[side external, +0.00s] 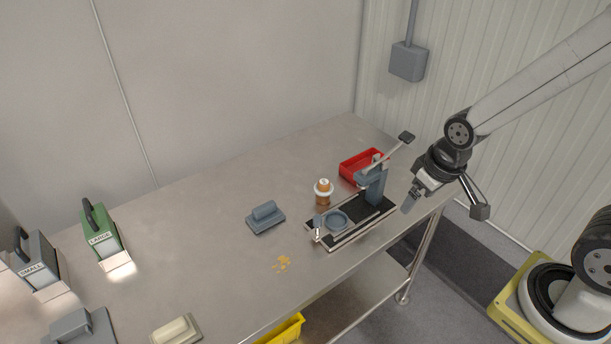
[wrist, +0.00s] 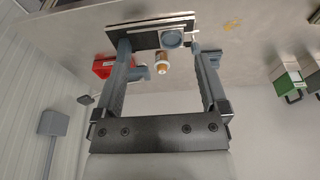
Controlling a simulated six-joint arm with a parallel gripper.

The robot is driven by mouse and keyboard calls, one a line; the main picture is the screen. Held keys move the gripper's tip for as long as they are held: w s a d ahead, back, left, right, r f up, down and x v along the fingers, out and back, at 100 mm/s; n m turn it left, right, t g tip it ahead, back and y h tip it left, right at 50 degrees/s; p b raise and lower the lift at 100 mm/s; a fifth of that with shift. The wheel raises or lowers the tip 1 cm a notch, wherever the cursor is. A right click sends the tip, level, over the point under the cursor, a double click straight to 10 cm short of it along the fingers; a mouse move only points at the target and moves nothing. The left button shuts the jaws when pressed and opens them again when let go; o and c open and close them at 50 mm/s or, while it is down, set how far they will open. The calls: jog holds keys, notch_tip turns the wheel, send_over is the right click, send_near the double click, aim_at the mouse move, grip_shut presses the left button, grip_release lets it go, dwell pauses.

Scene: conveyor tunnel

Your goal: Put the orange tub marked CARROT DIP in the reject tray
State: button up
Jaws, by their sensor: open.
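A small orange tub (side external: 323,197) with a white band stands upright on the metal table, behind the black-based press. It also shows in the wrist view (wrist: 161,70), between my fingers in the picture but apart from them. Its marking is too small to read. The red tray (side external: 349,172) stands at the back right of the table, behind the press and partly hidden by it. It shows at the left in the wrist view (wrist: 101,72). My gripper (side external: 409,204) is open and empty, above the table's right edge, right of the press. Both fingers show spread in the wrist view (wrist: 160,48).
The grey press (side external: 371,190) with a raised lever and a round holder (side external: 336,220) stands between my gripper and the tub. A grey handled block (side external: 265,217) lies left of it. Yellow crumbs (side external: 281,263) lie in front. Green LARGE (side external: 102,238) and grey SMALL (side external: 37,270) units stand far left.

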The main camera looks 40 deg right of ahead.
jog(key=shift+r, duration=0.15)
jog(key=shift+w+v, duration=0.5)
jog(key=shift+v, duration=1.8)
jog(key=n+t+h, duration=0.8)
jog(key=n, duration=2)
send_over(323, 194)
notch_tip(323, 194, down, 16)
jog(key=shift+s+d+f, duration=0.1)
jog(key=shift+s+f, duration=0.2)
jog(key=shift+f, duration=0.3)
jog(key=shift+f, duration=1.7)
